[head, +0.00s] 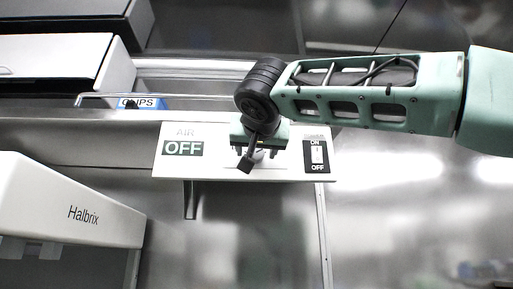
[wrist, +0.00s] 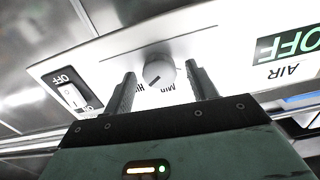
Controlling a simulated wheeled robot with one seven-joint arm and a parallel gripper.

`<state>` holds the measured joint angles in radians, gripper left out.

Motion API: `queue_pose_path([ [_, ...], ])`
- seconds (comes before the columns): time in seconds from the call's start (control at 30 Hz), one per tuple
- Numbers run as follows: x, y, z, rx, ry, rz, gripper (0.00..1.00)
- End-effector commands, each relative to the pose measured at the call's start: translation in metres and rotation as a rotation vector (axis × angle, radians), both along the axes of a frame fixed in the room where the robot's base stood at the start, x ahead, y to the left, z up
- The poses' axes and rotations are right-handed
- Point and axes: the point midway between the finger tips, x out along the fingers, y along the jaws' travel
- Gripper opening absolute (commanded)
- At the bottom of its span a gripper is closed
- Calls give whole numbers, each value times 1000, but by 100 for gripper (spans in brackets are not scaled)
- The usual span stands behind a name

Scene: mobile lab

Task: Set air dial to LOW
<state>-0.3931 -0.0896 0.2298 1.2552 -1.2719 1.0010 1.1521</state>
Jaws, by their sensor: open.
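The air dial (wrist: 157,71) is a round grey knob with a dark pointer mark on a white panel (head: 172,164). In the wrist view it sits between the two fingers of my gripper (wrist: 162,77), which are open on either side with gaps. The AIR display (head: 183,148) reads OFF in white on dark green. In the head view my gripper (head: 251,158) is in front of the panel's middle and hides the dial.
An ON/OFF switch (head: 317,156) is at the panel's right end; it also shows in the wrist view (wrist: 72,95). A white Halbrix machine (head: 65,205) stands at lower left. A blue CLIPS label (head: 142,103) is on the shelf edge above.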

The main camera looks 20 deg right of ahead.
Motion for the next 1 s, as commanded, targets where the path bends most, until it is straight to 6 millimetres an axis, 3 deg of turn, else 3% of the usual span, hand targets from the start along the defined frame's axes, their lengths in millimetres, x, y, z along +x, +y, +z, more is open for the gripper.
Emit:
queue_pose_path([
  [0.13,0,0,0,0,0,0,57],
  [0.17,0,0,0,0,0,0,52],
  [0.3,0,0,0,0,0,-1,13],
  [0.67,0,0,0,-33,11,-1,13],
  [1.0,0,0,0,-239,77,-2,13],
])
